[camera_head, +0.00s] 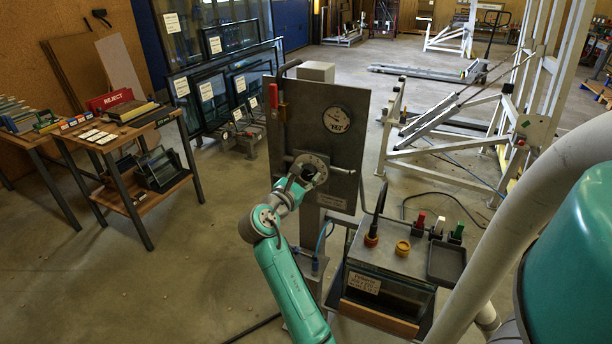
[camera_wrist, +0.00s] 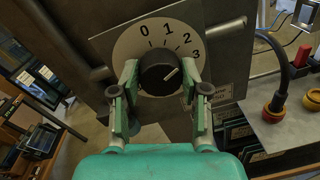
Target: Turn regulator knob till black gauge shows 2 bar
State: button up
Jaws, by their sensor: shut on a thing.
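In the wrist view the black regulator knob (camera_wrist: 158,76) sits in front of a pale round dial (camera_wrist: 128,48) marked 0, 1, 2 and 3. The knob's white pointer line slants to the upper right, toward the 2–3 side. My gripper (camera_wrist: 160,80) is shut on the knob, one green finger on each side. In the head view my gripper (camera_head: 299,176) is at the dial, low on the grey panel (camera_head: 296,115), and mostly hides the knob.
A red-handled lever (camera_head: 273,97) is on the panel's left edge. A control box (camera_head: 385,250) with red and yellow knobs and a black tray (camera_head: 446,262) stands to the right. A table with a red REJECT sign (camera_head: 110,99) is at left. The floor between is clear.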

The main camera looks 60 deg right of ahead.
dwell(0.3)
jog(key=o, duration=1.2)
jog(key=shift+c, duration=0.2)
jog(key=a, duration=1.2)
jog(key=shift+r, duration=0.15)
jog(key=shift+s, duration=0.1)
